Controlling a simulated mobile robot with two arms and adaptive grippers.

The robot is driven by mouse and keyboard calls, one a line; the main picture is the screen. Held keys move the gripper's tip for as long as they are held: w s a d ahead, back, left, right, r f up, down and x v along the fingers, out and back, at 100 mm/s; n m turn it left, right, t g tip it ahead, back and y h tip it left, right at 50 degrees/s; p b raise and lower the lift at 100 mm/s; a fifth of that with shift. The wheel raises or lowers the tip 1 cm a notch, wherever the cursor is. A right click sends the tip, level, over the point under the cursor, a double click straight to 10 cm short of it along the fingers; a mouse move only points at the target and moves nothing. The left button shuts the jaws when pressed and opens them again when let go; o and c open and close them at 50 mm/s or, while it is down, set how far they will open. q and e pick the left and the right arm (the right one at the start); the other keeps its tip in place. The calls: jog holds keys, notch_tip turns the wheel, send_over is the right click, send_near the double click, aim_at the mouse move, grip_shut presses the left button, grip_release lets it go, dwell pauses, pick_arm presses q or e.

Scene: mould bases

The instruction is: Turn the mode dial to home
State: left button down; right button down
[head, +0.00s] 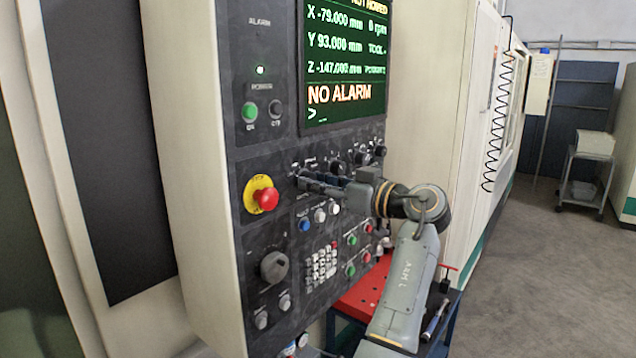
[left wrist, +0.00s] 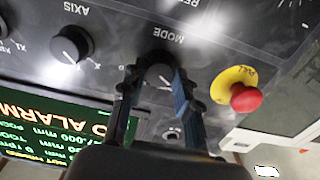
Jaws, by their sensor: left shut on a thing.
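The mode dial (left wrist: 159,73) is a dark round knob on the black control panel, under the label MODE, which appears upside down in the left wrist view. My left gripper (left wrist: 155,84) has its two fingers on either side of the dial and is shut on it. In the head view my left gripper (head: 304,180) reaches the panel from the right, below the screen, and its fingers mostly hide the dial. The dial's pointer and position marks cannot be read clearly. My right gripper is in neither view.
A red emergency stop button (head: 265,199) on a yellow ring sits left of the gripper. The axis dial (left wrist: 71,45) is close beside the mode dial. The green-text screen (head: 345,65) reads NO ALARM, with NOT HOMED partly cut off at its top. A large knob (head: 274,267) is lower left.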

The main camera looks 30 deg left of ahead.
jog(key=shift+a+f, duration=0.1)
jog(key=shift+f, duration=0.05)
pick_arm(q)
jog(key=shift+r+m+b, duration=0.1)
jog(key=shift+m+b, duration=0.4)
jog(key=shift+m, duration=3.3)
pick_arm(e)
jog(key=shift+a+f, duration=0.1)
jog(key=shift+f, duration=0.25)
pick_arm(q)
jog(key=c, duration=1)
grip_release()
jog(key=shift+a, duration=0.1)
jog(key=shift+o, duration=0.2)
jog(key=shift+a, duration=0.1)
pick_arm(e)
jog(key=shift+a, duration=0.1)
